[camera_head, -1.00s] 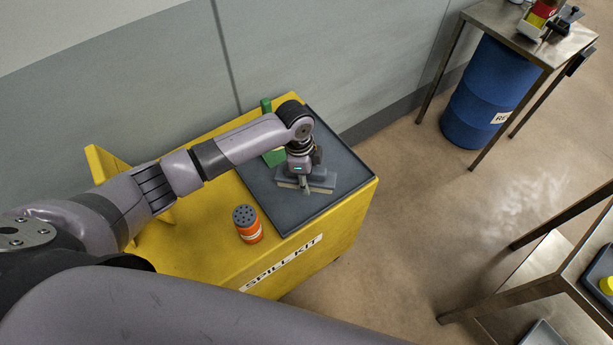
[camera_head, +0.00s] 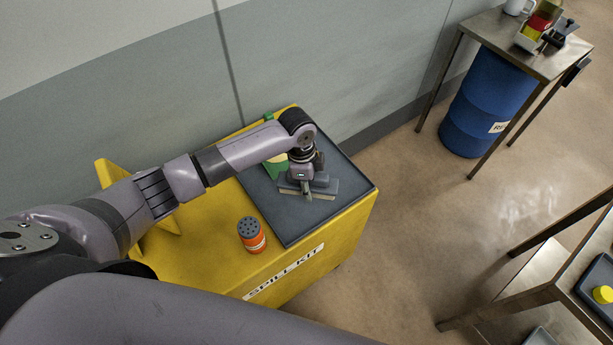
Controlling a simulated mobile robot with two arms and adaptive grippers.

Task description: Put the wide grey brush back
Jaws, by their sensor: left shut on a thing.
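The wide grey brush (camera_head: 325,186) is at the dark tray (camera_head: 290,228) on top of the yellow spill kit cart (camera_head: 190,255). My left gripper (camera_head: 306,192) points down over the tray and is shut on the brush. The brush lies crosswise under the gripper, its pale lower edge showing at the front. I cannot tell whether it touches the tray. The gripper hides part of the brush. My right gripper is not in view.
An orange shaker with a grey holed lid (camera_head: 251,236) stands on the cart left of the tray. A green item (camera_head: 277,166) is behind my left wrist. A steel table (camera_head: 500,38) over a blue drum (camera_head: 485,108) stands at upper right. A shelf with a tray holding a yellow item (camera_head: 603,294) is at lower right.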

